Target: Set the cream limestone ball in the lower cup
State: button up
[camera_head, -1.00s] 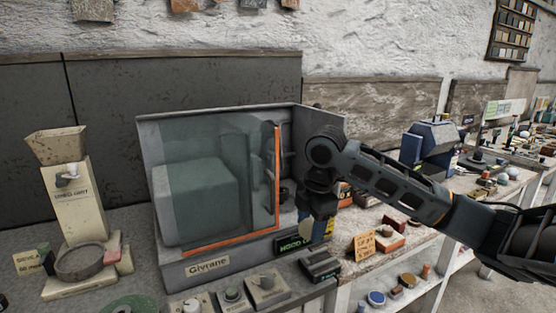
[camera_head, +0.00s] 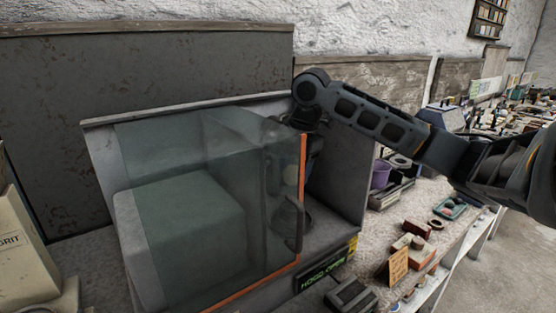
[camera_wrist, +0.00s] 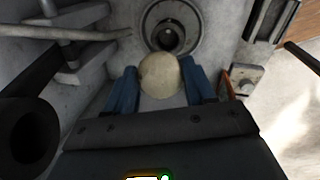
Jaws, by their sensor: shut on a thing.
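In the wrist view the cream ball (camera_wrist: 161,76) sits between the two blue fingers of my gripper (camera_wrist: 163,88), which is shut on it. Just beyond the ball is a round grey cup (camera_wrist: 190,38) with a dark centre; the ball's edge overlaps its near rim in the picture. I cannot tell their height gap. A dark round shape low behind the door handle may be the cup.
The grey hood (camera_head: 340,185) has a glass front (camera_head: 180,190) with an orange edge (camera_head: 301,200) and dark handle (camera_head: 292,226) close to my gripper. Its right side is open. Grey brackets (camera_wrist: 85,45) stand left in the wrist view. Small items crowd the bench at right.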

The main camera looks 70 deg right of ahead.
jog(key=shift+w+d, duration=0.15)
jog(key=shift+w, duration=0.1)
jog(key=shift+d+f, duration=0.1)
jog(key=shift+f, duration=0.05)
jog(key=shift+f+b, duration=2.2)
jog(key=shift+f, duration=0.45)
jog(key=shift+f+b, duration=0.9)
jog(key=shift+f, duration=0.25)
jog(key=o, duration=1.1)
jog(key=shift+r, duration=0.15)
jog(key=shift+r+p, duration=1.45)
jog(key=shift+r, duration=0.45)
